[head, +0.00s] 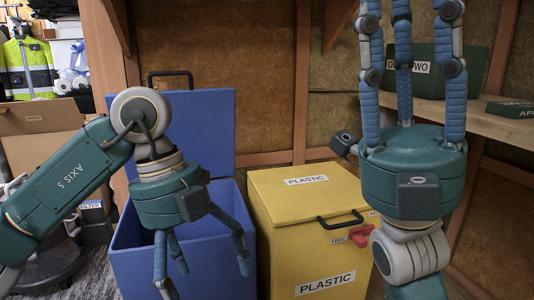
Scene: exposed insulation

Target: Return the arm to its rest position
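My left arm comes in from the left, and its green gripper (200,262) points down over the open blue bin (205,275). Its blue fingers are spread and nothing shows between them. My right gripper (410,25) points straight up at the right, in front of the yellow bin and the shelf. Its long fingers stand apart and look empty; their tips reach the top edge of the picture.
A yellow bin (272,215) labelled PLASTIC stands closed, with a black handle (340,220) and a red part (361,236) at its front. The blue lid (212,120) is raised. A wooden shelf (490,122) holds green boxes (432,72). Cardboard boxes (40,120) stand at left.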

